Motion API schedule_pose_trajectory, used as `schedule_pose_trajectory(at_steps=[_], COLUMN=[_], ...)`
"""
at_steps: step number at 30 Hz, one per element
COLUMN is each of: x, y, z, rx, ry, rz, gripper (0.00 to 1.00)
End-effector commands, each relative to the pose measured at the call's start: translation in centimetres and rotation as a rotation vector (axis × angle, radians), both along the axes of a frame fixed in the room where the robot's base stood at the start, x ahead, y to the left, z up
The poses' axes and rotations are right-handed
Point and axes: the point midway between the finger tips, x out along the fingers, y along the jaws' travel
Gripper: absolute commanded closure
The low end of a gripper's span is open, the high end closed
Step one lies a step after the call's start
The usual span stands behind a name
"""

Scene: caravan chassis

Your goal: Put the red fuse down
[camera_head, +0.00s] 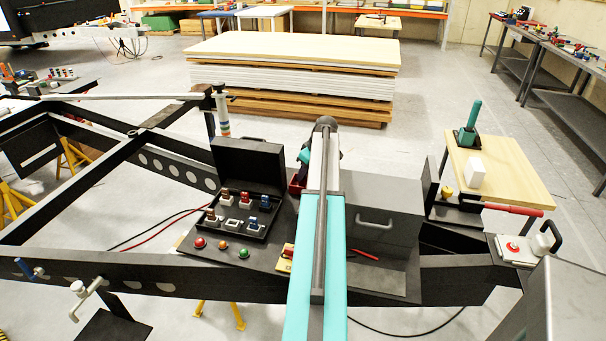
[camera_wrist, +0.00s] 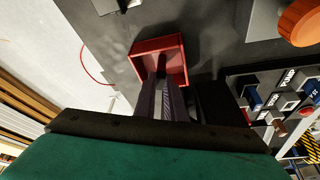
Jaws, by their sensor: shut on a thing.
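My gripper (camera_wrist: 163,78) shows in the wrist view with its dark fingers close together, reaching over a small open red tray (camera_wrist: 143,48). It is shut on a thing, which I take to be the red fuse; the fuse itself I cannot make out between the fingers. The fingertips are over the inside of the tray; I cannot tell whether anything touches its floor. In the head view the red tray (camera_head: 295,187) shows in part beside my arm, which hides the fingertips.
An open black fuse case (camera_head: 241,229) with red and blue fuses in white sockets stands left of my arm; it also shows in the wrist view (camera_wrist: 240,82). Coloured buttons (camera_head: 221,245) sit before it. A grey metal box (camera_head: 385,200) stands close on the right.

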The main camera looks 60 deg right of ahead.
Motion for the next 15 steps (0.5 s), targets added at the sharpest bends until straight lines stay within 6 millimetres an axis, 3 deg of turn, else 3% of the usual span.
schedule_pose_trajectory(at_steps=[1,2,5,15], x=[0.02,0.02,0.03,0.06], y=[0.02,0.02,0.03,0.04], z=[-0.19,-0.19,-0.13,-0.04], rx=[0.0,0.0,0.0,0.0], ry=[0.0,0.0,0.0,0.0], rz=[0.0,0.0,0.001,0.001], gripper=[1.0,0.88,0.71,0.71])
